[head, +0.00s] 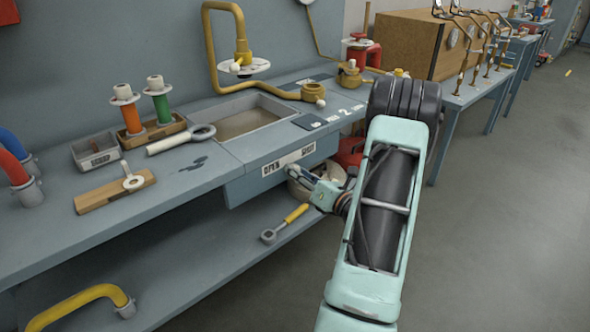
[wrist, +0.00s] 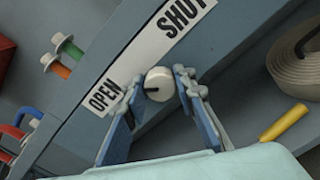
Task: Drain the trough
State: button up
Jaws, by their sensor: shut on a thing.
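The trough (head: 243,120) is a rectangular basin sunk in the grey bench top, with a brownish bottom. Below it, the bench front carries a white label (head: 288,160) reading OPEN and SHUT, also large in the wrist view (wrist: 150,55). A round white knob (wrist: 160,84) sits just below the label in the wrist view, with a short dark mark on its left side, toward OPEN. My gripper (wrist: 155,97) is shut on the knob, one finger on each side. In the head view my gripper (head: 303,175) is at the bench front and the knob is mostly hidden.
Yellow pipework (head: 213,60) rises behind the trough. A grey-and-white wrench-like tool (head: 180,139) lies at its left. A yellow-handled tool (head: 285,223) and a coiled hose (wrist: 300,65) lie below on the shelf.

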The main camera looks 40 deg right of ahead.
jog(key=shift+f, duration=0.15)
jog(key=o, duration=1.2)
jog(key=shift+c, duration=0.2)
jog(key=s, duration=1.2)
jog(key=shift+d, duration=0.45)
